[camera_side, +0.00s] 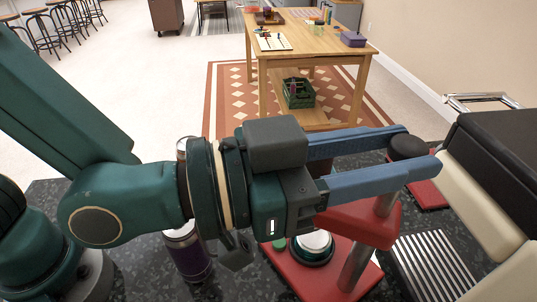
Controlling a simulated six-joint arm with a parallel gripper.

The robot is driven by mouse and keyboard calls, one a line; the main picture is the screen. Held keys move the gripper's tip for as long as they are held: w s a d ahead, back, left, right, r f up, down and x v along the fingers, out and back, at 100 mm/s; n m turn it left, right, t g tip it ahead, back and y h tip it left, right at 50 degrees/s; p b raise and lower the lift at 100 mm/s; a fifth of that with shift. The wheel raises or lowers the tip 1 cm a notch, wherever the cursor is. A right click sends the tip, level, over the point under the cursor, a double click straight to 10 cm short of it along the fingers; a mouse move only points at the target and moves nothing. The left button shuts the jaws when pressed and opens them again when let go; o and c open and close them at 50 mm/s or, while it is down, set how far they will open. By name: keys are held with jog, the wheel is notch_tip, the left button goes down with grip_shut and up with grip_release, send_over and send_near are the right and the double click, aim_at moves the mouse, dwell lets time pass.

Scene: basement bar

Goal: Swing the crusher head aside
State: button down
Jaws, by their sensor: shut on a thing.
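The can crusher stands on the dark speckled counter, with a red base (290,277), a steel post (356,266) and a red head (362,222) above the base. A black knob (407,147) stands up at the head's far right end. My gripper (408,152) reaches in from the left with two blue fingers, one on each side of the knob. It is shut on the knob. A round, light-topped can (313,244) sits on the base under my gripper. My gripper hides part of the head and base.
A purple and steel bottle (187,250) stands close under my wrist. A ribbed metal tray (437,265) and a black and cream machine (490,165) are at the right, near the fingertips. A wooden table (310,42) stands beyond the counter.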

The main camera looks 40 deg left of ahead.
jog(key=c, duration=0.5)
grip_release()
jog(key=shift+v, duration=2.55)
